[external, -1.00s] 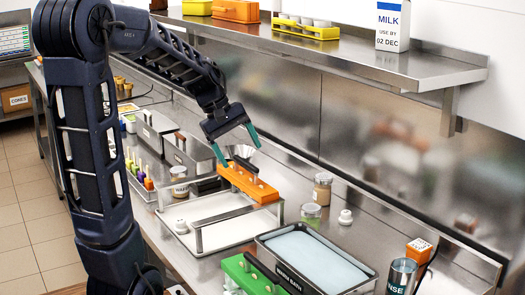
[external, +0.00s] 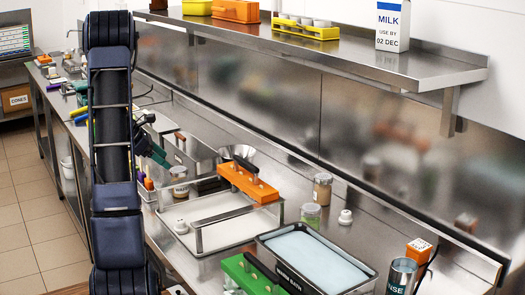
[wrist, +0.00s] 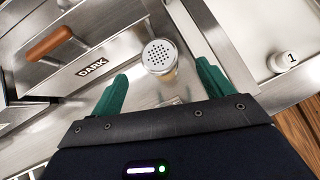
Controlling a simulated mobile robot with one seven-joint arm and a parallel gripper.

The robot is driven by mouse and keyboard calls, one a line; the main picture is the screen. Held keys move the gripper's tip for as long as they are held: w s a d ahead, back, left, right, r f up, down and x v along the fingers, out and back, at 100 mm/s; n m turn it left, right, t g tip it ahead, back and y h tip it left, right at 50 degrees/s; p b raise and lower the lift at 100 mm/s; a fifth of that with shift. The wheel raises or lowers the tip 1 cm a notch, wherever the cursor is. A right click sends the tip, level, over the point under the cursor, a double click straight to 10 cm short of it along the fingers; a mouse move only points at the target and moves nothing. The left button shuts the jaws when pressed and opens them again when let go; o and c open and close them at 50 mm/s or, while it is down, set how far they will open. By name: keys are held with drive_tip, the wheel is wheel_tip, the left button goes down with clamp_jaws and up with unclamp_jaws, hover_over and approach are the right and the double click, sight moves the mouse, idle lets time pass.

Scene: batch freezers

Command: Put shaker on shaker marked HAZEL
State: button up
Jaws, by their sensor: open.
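A clear shaker with a perforated metal lid (wrist: 160,56) stands upright in the wrist view, just ahead of and between my fingertips, apart from them. In the external view this looks like the labelled jar (external: 179,178) beside the white tray; its label is too small to read. My gripper (wrist: 164,74) is open and empty; in the external view its green fingers (external: 156,152) are partly hidden by my arm. A jar with brown contents (external: 322,189) and a green-topped jar (external: 310,214) stand right of the orange block. No HAZEL marking is legible.
A steel container marked DARK (wrist: 92,68) with a brown handle is left of the shaker. A white tray (external: 205,240) lies to its right, holding a small white piece marked 1 (wrist: 284,62). The orange block (external: 246,182) and water bath (external: 315,262) are further right.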

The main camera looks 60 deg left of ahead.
sight(183, 176)
drive_tip(key=x, duration=1)
drive_tip(key=shift+a+f, duration=0.1)
drive_tip(key=shift+f, duration=0.35)
drive_tip(key=c, duration=1.2)
